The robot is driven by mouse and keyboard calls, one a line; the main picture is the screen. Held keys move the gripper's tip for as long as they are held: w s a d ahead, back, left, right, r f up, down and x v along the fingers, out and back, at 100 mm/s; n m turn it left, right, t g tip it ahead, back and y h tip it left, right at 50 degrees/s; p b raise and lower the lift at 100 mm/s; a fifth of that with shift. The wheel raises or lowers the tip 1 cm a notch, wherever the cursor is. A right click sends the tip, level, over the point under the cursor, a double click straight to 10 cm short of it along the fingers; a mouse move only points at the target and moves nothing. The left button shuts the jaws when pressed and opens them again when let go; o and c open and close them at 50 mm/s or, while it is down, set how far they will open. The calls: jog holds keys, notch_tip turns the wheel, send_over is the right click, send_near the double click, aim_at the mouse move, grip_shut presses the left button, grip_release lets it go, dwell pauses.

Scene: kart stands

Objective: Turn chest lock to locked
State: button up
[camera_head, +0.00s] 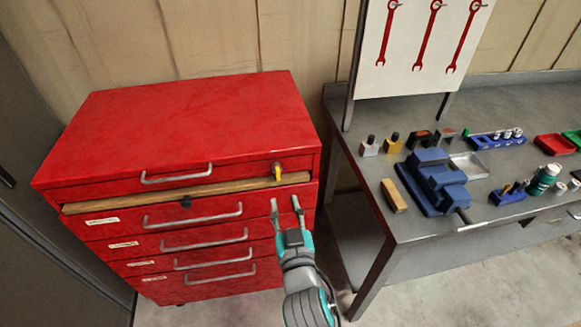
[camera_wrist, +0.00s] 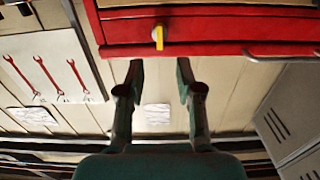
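The red tool chest (camera_head: 200,115) stands at the left in the head view. Its lock, with a yellow key or tab (camera_head: 278,173), is at the right end of the top front, right of the top handle. In the wrist view the yellow tab (camera_wrist: 158,37) hangs vertically on the red front. My gripper (camera_head: 286,204) is open and empty, below the lock in the head view. In the wrist view the gripper's fingertips (camera_wrist: 159,70) are apart, with the tab in line with the gap but beyond the tips. Whether the lock is locked I cannot tell.
A grey workbench (camera_head: 420,230) with a blue vise (camera_head: 435,185) and small items stands at the right.

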aim_at(278, 175)
jog(key=x, duration=1.1)
jog(key=shift+r, duration=0.1)
grip_shut()
